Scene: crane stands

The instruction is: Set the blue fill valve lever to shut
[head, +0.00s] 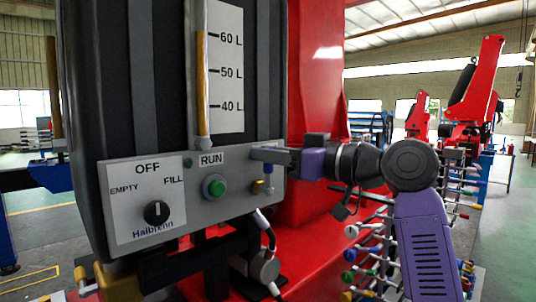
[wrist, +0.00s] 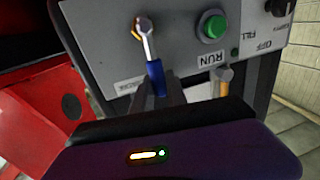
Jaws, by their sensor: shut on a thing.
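The blue fill valve lever (wrist: 153,72) has a silver stem and a blue grip. It is mounted near the right end of the grey control panel (head: 225,205); in the head view a bit of its blue grip (head: 268,169) shows below my gripper (head: 268,154). The lever points roughly upward from its brass pivot. In the wrist view, which is upside down, my gripper (wrist: 158,93) is shut on the end of the blue grip. The fingers hide part of the grip. I cannot read any shut mark by the lever.
Left of the lever are a green RUN button (head: 214,187) and a black selector knob (head: 156,212) with EMPTY, OFF and FILL labels. A level tube (head: 202,85) with a litre scale rises above the panel. A red body (head: 318,80) stands close behind my gripper.

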